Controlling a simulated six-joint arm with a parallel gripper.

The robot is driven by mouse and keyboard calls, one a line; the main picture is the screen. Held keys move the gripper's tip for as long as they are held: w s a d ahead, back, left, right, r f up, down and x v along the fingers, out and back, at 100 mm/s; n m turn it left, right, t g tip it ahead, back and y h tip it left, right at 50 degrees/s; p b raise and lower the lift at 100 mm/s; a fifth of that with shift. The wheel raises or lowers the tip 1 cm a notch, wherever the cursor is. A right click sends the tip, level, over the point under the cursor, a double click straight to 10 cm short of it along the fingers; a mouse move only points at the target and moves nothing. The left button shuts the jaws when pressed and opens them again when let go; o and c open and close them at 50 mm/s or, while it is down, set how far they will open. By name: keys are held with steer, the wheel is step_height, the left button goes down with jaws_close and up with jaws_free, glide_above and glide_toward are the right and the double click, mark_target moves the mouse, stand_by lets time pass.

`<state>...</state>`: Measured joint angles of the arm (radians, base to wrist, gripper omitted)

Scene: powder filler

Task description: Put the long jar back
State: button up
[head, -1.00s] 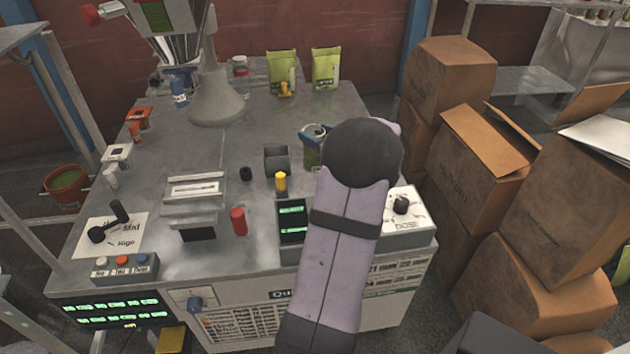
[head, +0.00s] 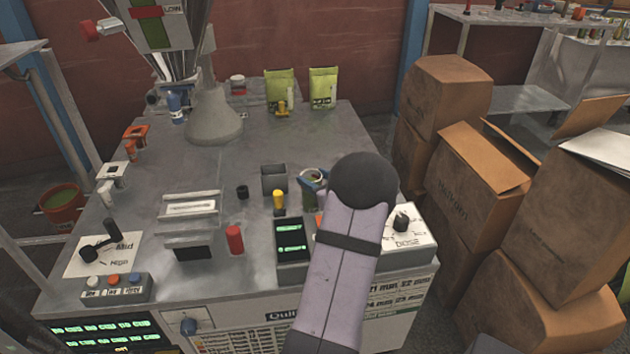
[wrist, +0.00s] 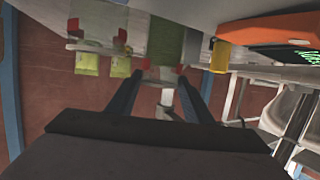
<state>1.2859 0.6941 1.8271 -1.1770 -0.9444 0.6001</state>
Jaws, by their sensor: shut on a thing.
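The long jar (head: 312,175) is held upright in my gripper (head: 313,183), with its open round rim showing at the top and green lower down. It is over the right part of the metal table, right of a small grey open box. My forearm hides part of the jar and the table below it, so I cannot tell whether the jar touches the surface. In the wrist view a green and white shape, apparently the jar (wrist: 168,45), is between the two dark fingers (wrist: 160,72), which are closed against it.
The grey box (head: 274,178), a yellow-topped part (head: 279,200), a display (head: 291,240) and a dial panel (head: 408,228) are close by. A red cylinder (head: 234,239) stands further left. Green bags (head: 323,88) stand at the back. Cardboard boxes (head: 480,165) crowd the right side.

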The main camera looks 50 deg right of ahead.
stand_by(0.3)
steer(key=o, duration=1.6)
steer(key=shift+f, duration=0.1)
steer(key=shift+o, duration=0.2)
steer(key=shift+s+r, duration=0.1)
steer(key=shift+r, duration=0.1)
steer(key=p+v, duration=0.1)
steer(key=v, duration=1.1)
steer(key=shift+a, duration=0.1)
